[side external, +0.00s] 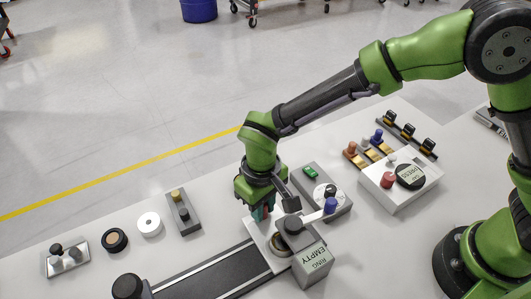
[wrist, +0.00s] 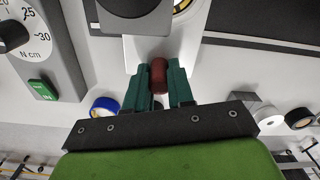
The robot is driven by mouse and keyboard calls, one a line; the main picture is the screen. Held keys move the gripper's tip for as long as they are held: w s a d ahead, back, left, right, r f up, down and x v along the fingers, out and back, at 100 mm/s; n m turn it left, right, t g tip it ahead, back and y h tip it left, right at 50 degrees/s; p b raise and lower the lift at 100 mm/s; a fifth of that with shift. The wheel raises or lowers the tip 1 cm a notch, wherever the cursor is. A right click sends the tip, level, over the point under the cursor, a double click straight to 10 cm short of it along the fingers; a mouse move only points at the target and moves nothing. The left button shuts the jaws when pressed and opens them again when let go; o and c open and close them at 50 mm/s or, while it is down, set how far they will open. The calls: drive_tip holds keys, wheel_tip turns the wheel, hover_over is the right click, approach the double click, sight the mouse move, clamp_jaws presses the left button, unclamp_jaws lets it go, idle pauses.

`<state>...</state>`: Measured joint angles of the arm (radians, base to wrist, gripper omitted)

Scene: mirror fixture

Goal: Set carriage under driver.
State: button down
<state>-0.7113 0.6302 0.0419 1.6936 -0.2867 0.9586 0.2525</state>
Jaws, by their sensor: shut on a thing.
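The carriage, a white plate (side external: 258,234), sits on the dark rail (side external: 215,274) beside the driver. A round ring-like piece (side external: 279,243) shows on it, partly hidden by the driver. The driver (side external: 293,224) has a black round head and a lever with a blue knob (side external: 331,205). In the wrist view the driver's dark head (wrist: 128,8) overhangs the white plate (wrist: 147,48). My gripper (side external: 262,213) is low at the plate's far edge. In the wrist view its teal fingers (wrist: 158,82) are shut on a dark red handle (wrist: 158,74) at the plate's edge. Exact alignment under the driver cannot be told.
A grey box labelled "RING EMPTY" (side external: 312,262) stands beside the driver. A dial unit with a green button (side external: 310,171) is behind it. A black knob (side external: 127,287) marks the rail's left end. Small parts (side external: 150,224) lie left.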

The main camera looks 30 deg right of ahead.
drive_tip(key=shift+w+d, duration=0.1)
drive_tip(key=shift+d, duration=1.15)
drive_tip(key=c, duration=1)
unclamp_jaws()
drive_tip(key=shift+a+r, duration=0.1)
drive_tip(key=shift+r, duration=0.45)
wheel_tip(320, 180, up, 16)
drive_tip(key=shift+f, duration=0.1)
